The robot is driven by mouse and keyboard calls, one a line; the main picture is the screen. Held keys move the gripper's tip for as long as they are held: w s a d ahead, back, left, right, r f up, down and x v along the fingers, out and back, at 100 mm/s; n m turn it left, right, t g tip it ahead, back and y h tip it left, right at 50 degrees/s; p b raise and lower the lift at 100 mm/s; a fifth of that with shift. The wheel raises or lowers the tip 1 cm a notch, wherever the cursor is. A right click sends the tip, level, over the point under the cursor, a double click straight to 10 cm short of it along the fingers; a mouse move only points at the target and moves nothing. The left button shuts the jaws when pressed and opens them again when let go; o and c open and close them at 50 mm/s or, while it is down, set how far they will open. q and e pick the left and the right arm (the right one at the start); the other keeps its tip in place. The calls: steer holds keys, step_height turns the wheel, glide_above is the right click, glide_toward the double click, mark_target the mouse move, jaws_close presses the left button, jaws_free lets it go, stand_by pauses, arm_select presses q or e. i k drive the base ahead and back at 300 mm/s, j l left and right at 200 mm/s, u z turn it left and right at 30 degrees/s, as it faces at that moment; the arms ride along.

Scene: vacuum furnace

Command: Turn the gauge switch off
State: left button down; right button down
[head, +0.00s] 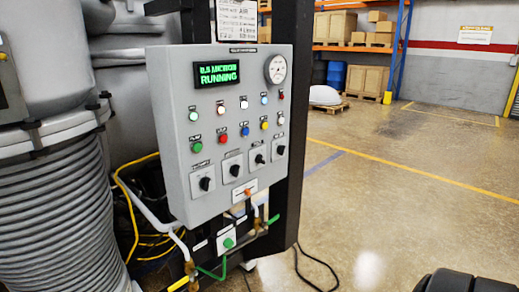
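A grey control panel (222,125) faces me on a dark post. Four black rotary switches on pale square plates form its lowest row, rising to the right in the picture: the first (204,184), the second (235,170), the third (260,159) and the fourth (281,150). Their labels are too small to read, so I cannot tell which is the gauge switch or its setting. A green-lit display (217,74) reads RUNNING, with a pressure line above. A round dial gauge (275,69) sits at the top right of the panel.
Coloured lamps and buttons fill the panel above the switches. Pipes and a green button box (227,239) hang below it. A ribbed grey vessel (62,215) stands at the left. A black cable (318,262) lies on the floor. The floor right of the panel is open.

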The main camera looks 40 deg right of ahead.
mark_target(281, 149)
steer(key=z, duration=1.65)
steer(key=u, duration=0.25)
steer(key=i+l+u, duration=0.35)
steer(key=l, duration=0.2)
steer(key=i+l+u, duration=0.15)
steer(key=l, duration=0.2)
steer(key=i+l+u, duration=0.2)
steer(key=l+u, duration=0.15)
steer(key=l, duration=0.3)
